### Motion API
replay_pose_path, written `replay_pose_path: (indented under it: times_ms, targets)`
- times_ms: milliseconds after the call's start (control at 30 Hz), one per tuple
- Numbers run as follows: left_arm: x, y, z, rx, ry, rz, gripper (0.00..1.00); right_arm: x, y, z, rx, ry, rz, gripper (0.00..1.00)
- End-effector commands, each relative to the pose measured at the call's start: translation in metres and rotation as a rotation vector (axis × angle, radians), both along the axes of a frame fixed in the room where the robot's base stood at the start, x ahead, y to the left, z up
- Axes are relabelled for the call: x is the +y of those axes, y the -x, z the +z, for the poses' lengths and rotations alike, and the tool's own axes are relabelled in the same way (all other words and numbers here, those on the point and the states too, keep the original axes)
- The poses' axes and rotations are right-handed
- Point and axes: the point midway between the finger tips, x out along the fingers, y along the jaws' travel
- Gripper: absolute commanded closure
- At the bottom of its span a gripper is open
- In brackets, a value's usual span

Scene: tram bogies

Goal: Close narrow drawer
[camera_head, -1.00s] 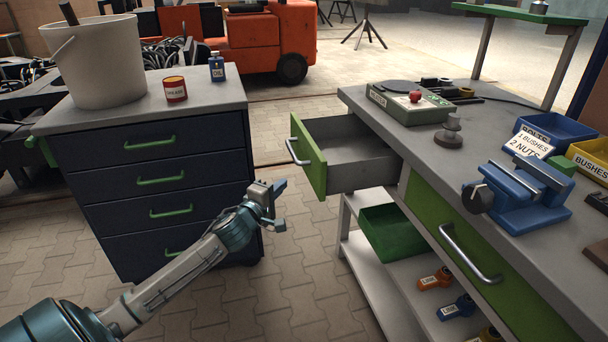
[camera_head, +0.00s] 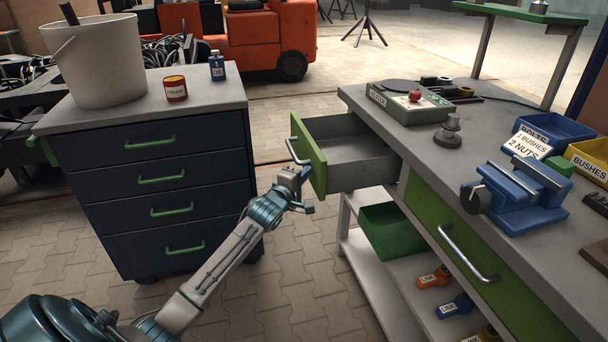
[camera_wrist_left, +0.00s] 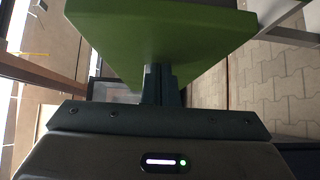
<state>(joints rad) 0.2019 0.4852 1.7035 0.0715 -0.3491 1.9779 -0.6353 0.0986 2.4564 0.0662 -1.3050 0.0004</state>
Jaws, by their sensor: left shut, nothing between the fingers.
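The narrow drawer (camera_head: 347,180) is pulled well out of the far left part of the workbench. Its green front (camera_head: 309,158) carries a silver bar handle (camera_head: 292,151). My left gripper (camera_head: 304,173) is shut and empty, close by the lower part of the green front. In the left wrist view the green front (camera_wrist_left: 160,40) fills the upper middle, right before the shut fingers (camera_wrist_left: 160,85). I cannot tell whether the fingertips touch it. My right gripper does not show.
The grey workbench (camera_head: 395,118) holds a blue vise (camera_head: 520,195), a green-grey box (camera_head: 405,103) and bins. A wide green drawer (camera_head: 455,235) is shut. A dark blue cabinet (camera_head: 160,180) stands left. Paved floor lies between.

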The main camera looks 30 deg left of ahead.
Motion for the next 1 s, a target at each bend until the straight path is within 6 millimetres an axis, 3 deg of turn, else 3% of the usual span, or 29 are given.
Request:
replay_pose_path:
  times_ms: [267,433,733,1000]
  targets:
    - [-0.004,-0.005,0.001,-0.001,0.003,0.000,1.00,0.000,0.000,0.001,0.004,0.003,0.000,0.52]
    - [-0.020,-0.022,0.002,-0.003,0.008,-0.001,1.00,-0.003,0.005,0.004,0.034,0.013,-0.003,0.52]
    - [-0.069,-0.080,0.001,-0.005,0.007,-0.002,1.00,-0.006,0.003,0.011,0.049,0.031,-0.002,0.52]
    - [-0.114,-0.132,-0.003,-0.003,0.003,-0.002,1.00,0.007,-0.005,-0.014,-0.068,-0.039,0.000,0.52]
